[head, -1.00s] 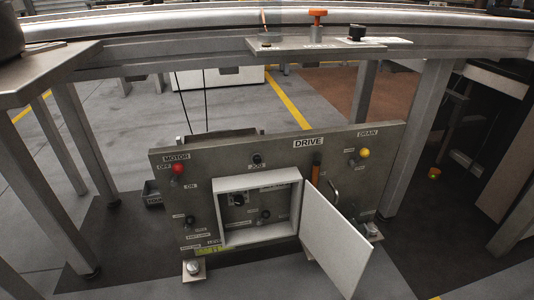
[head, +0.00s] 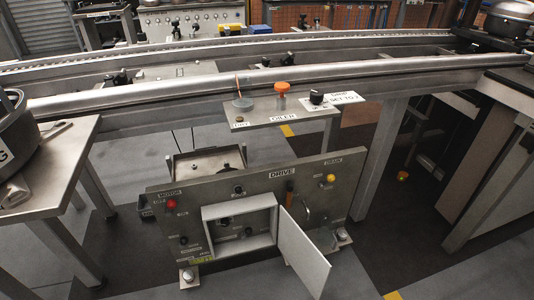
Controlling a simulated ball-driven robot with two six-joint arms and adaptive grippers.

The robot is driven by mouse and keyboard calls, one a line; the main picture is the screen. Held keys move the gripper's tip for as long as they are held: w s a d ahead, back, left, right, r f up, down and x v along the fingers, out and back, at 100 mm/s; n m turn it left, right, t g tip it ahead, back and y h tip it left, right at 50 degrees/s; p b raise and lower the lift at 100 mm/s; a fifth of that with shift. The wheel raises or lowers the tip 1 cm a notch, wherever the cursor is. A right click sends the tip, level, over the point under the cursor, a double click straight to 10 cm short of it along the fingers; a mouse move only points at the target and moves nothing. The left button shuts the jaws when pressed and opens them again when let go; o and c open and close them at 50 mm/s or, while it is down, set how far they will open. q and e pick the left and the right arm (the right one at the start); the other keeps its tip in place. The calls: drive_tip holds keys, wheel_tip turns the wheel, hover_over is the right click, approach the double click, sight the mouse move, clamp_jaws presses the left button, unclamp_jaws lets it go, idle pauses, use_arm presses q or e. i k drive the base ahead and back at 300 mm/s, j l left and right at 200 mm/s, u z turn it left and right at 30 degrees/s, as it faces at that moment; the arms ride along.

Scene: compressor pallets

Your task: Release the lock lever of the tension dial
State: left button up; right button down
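The drive panel (head: 180,238) stands tilted below the rail, lettered DRIVE. A white box (head: 206,227) on it has its door (head: 305,252) swung open to the right. Inside are a dark knob (head: 225,221) and a smaller knob (head: 249,232). Their labels are too small to read, so I cannot tell which is the tension dial or where its lock lever is. An orange-and-dark upright handle (head: 290,188) and a curved metal handle (head: 307,211) sit right of the box. Neither of my grippers is in view.
A red button (head: 171,203) and a yellow button (head: 331,178) sit on the panel's upper corners. Above, a shelf (head: 262,117) holds an orange-topped oiler (head: 281,90) and a black knob (head: 316,97). A table (head: 70,160) stands left; table legs flank the panel. Floor in front is clear.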

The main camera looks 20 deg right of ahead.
sight(249, 231)
drive_tip(key=l+u, duration=0.1)
drive_tip(key=l, duration=0.35)
drive_tip(key=k+l+u, duration=0.15)
drive_tip(key=l, duration=0.3)
drive_tip(key=l+u, duration=0.1)
drive_tip(key=l, duration=0.35)
drive_tip(key=k+l+u, duration=0.1)
drive_tip(key=l, duration=0.35)
drive_tip(key=k+l+u, duration=0.15)
drive_tip(key=l, duration=0.25)
drive_tip(key=k+l+u, duration=0.1)
drive_tip(key=l, duration=0.3)
drive_tip(key=k+l, duration=0.05)
